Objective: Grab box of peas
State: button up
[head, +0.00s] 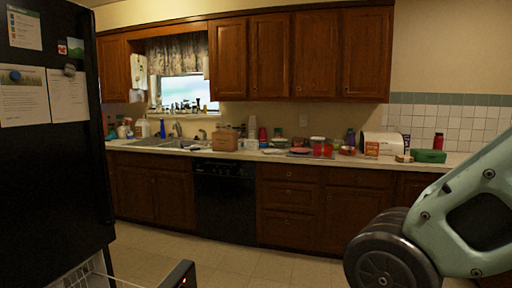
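Far across the room, a long counter (240,154) holds many small items, too small to read any labels. I cannot tell which of them is the box of peas. A small upright orange-and-white box (371,149) stands at the right part of the counter. A green box-like item (430,156) lies farther right. A brown box (224,140) stands right of the sink. My arm shows at the lower right, but my gripper is outside the view.
A black fridge (50,170) stands close on the left, with a white wire rack (85,274) low beside it. A black dishwasher (225,200) sits under the counter. A white rounded appliance (381,142) stands at the back right. Open tiled floor (270,265) lies before the cabinets.

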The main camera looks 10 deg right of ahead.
aim_at(249, 145)
jog(key=i+z, duration=0.2)
jog(key=i, duration=0.45)
jog(key=i+z, duration=0.25)
jog(key=i, duration=0.35)
jog(key=i+j+z, duration=0.2)
jog(key=i, duration=0.45)
jog(key=i+u, duration=0.2)
jog(key=i, duration=0.3)
jog(key=i+l+u, duration=0.25)
jog(key=i, duration=0.25)
jog(key=i+l+u, duration=0.2)
jog(key=i, duration=0.25)
jog(key=i+j+u, duration=0.25)
jog(key=i, duration=0.2)
jog(key=i+u, duration=0.25)
jog(key=i, duration=0.2)
jog(key=i+j+z, duration=0.85)
jog(key=j, duration=0.4)
jog(key=i+j+z, duration=0.4)
jog(key=i+j, duration=0.4)
